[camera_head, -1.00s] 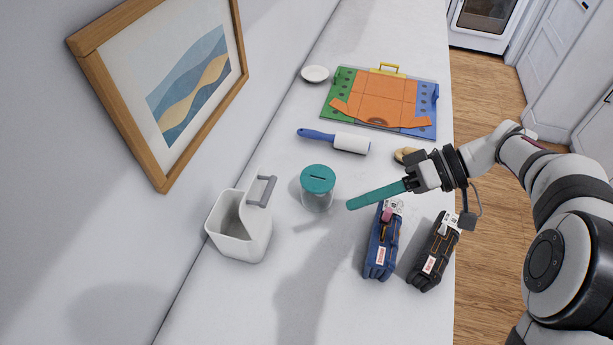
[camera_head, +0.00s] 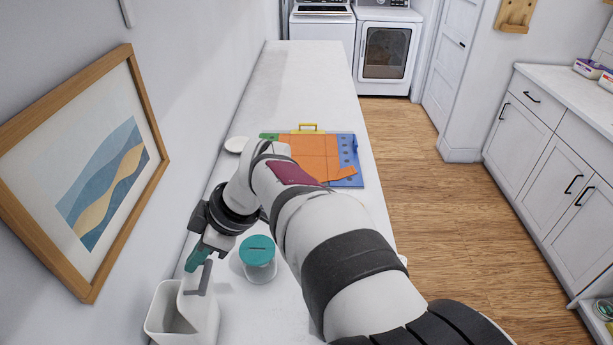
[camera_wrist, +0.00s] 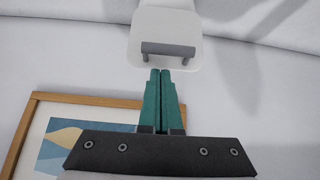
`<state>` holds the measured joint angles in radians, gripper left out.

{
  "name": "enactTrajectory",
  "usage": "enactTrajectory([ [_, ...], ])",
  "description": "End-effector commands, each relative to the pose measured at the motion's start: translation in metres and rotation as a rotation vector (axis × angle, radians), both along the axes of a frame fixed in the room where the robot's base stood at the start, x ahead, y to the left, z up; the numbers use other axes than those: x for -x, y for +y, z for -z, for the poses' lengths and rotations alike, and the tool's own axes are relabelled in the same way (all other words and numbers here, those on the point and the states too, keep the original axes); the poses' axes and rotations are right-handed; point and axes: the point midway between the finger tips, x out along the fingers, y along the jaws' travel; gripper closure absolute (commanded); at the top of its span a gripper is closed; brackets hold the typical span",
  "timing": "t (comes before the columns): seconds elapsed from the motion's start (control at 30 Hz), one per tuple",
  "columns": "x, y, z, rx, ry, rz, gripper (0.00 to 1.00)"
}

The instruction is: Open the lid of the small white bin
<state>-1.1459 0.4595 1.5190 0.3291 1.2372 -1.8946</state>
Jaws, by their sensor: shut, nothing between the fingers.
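The small white bin (camera_head: 160,322) stands at the lower left of the counter in the head view, beside the wall. Its cavity is visible from above. A white panel with a grey handle (camera_head: 206,278) rises on its right side. In the wrist view the rounded white panel (camera_wrist: 165,20) and its grey handle (camera_wrist: 168,49) show at the top. My gripper (camera_head: 193,267) has teal fingers, shut and empty, pointing down close to the handle. In the wrist view my fingertips (camera_wrist: 160,72) are just below the handle; I cannot tell whether they touch it.
A clear jar with a teal slotted lid (camera_head: 258,250) stands right of the bin, near my arm. A folding board with orange cloth (camera_head: 315,150) and a white dish (camera_head: 236,144) lie farther back. A framed picture (camera_head: 100,180) hangs on the left wall.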

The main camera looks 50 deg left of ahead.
Motion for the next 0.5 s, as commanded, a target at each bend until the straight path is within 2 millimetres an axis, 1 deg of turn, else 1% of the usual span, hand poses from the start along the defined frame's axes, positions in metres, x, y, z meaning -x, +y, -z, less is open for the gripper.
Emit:
enactTrajectory([
  [0.13,-0.0050,-0.0044,0.0069,0.001,-0.001,0.001,1.00],
  [0.43,-0.0055,-0.0050,0.0077,0.000,0.000,0.000,1.00],
  [0.5,-0.0079,-0.0077,0.0089,-0.009,0.017,0.002,1.00],
])
